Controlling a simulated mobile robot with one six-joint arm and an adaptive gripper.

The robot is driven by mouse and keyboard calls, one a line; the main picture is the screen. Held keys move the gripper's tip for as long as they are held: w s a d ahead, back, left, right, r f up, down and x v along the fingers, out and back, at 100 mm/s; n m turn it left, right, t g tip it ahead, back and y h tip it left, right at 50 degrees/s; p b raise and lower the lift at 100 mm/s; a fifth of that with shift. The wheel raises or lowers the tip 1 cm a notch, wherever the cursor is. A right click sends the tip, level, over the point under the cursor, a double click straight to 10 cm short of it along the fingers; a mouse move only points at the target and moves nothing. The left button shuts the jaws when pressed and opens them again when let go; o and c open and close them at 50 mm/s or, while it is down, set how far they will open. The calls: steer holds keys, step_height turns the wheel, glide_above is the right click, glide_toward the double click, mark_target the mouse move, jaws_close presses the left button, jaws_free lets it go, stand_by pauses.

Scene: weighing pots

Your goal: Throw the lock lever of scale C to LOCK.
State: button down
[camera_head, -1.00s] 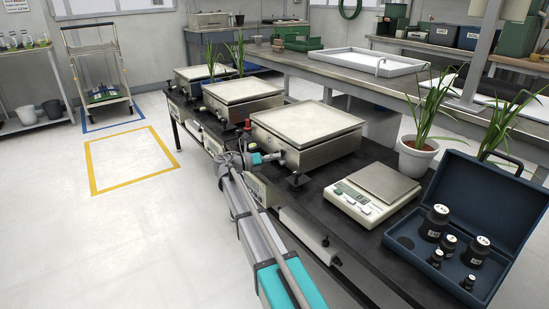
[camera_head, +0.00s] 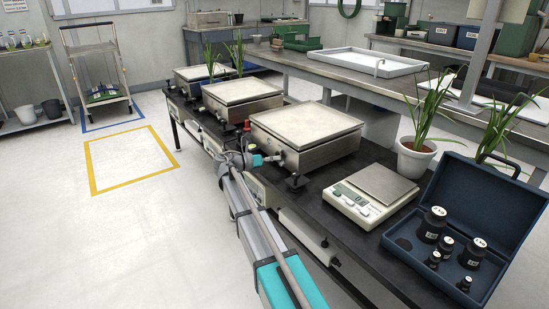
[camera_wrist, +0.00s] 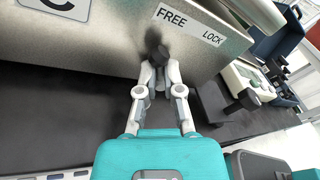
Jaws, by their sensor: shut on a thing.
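Scale C (camera_wrist: 100,45) is a steel box with a light top; its front face carries a "C" label (camera_wrist: 62,6) and a FREE/LOCK plate (camera_wrist: 188,24). The lock lever (camera_wrist: 160,53) shows as a dark knob below the FREE end of the plate, left of the word LOCK. My gripper (camera_wrist: 159,70) is shut on this knob, with a fingertip on either side. The lever's pivot is hard to make out. In the head view, my gripper (camera_head: 268,158) is at the front of the nearest large scale (camera_head: 305,128), and the lever is too small to tell.
A black foot (camera_wrist: 244,98) stands right of my gripper by the scale. A small balance (camera_head: 372,192), a blue case with black weights (camera_head: 458,225) and a potted plant (camera_head: 415,158) are to the right on the dark bench. Open floor (camera_head: 120,235) lies left.

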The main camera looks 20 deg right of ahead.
mark_target(287, 161)
steer(key=m+p, duration=0.1)
steer(key=r+m+y+p, duration=0.1)
steer(key=m, duration=0.1)
steer(key=shift+s+d+r+m+t, duration=0.1)
steer(key=shift+s+d+m+t, duration=0.1)
steer(key=shift+m+t, duration=0.15)
steer(key=m, duration=0.1)
steer(key=s+m+t+y+p, duration=0.1)
steer(key=m, duration=0.1)
steer(key=shift+d, duration=0.15)
steer(key=m, duration=0.1)
steer(key=s+m+t, duration=0.1)
steer(key=shift+d+f+m+y+p, duration=0.2)
steer(key=shift+m+y+p, duration=0.1)
steer(key=shift+m+p, duration=0.1)
steer(key=shift+s+d+f+m+t, duration=0.15)
steer(key=shift+s+m+t, duration=0.15)
steer(key=shift+m, duration=0.45)
steer(key=shift+s+f+m+t, duration=0.1)
steer(key=shift+s+m+t, duration=0.15)
steer(key=shift+m, duration=0.45)
steer(key=shift+y, duration=0.3)
steer(key=c, duration=0.7)
jaws_free()
steer(key=shift+s, duration=0.15)
steer(key=shift+w, duration=0.2)
